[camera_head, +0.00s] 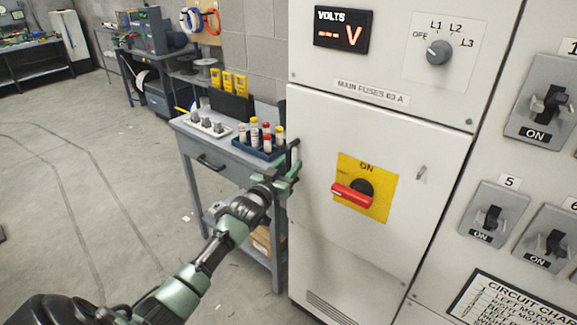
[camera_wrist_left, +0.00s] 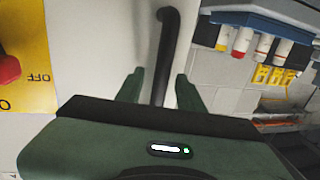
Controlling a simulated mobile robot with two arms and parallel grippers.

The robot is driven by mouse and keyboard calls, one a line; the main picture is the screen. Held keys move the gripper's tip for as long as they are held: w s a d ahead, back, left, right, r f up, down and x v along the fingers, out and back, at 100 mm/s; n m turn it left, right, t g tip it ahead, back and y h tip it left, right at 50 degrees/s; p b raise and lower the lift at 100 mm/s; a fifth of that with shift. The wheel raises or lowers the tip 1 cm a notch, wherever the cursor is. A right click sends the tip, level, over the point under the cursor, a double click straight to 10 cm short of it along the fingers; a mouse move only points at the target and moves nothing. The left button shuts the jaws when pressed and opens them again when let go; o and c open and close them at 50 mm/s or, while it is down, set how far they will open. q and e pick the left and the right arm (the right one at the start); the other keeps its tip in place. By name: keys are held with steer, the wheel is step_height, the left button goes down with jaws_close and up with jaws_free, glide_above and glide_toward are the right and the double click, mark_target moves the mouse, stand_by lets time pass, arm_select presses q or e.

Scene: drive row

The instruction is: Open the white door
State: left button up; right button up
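The white door (camera_head: 330,225) is the front of the tall white cabinet, and it looks shut. A black bar handle (camera_head: 296,152) stands at the door's left edge. My left gripper (camera_head: 291,170) is at this handle. In the left wrist view, the handle (camera_wrist_left: 163,60) runs between the two green fingers of the gripper (camera_wrist_left: 160,92). The fingers are apart, with a gap to the handle on the left side. The handle's lower end is hidden behind the gripper body. My right gripper is not in view.
A grey workbench (camera_head: 225,150) stands close left of the cabinet, with a blue tray (camera_head: 262,154) of bottles and several yellow meters (camera_head: 228,81). Breaker switches (camera_head: 494,216) are on the right panel. The floor (camera_head: 90,200) at left is open.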

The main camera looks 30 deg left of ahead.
arm_select(q)
jaws_close()
stand_by(1.3)
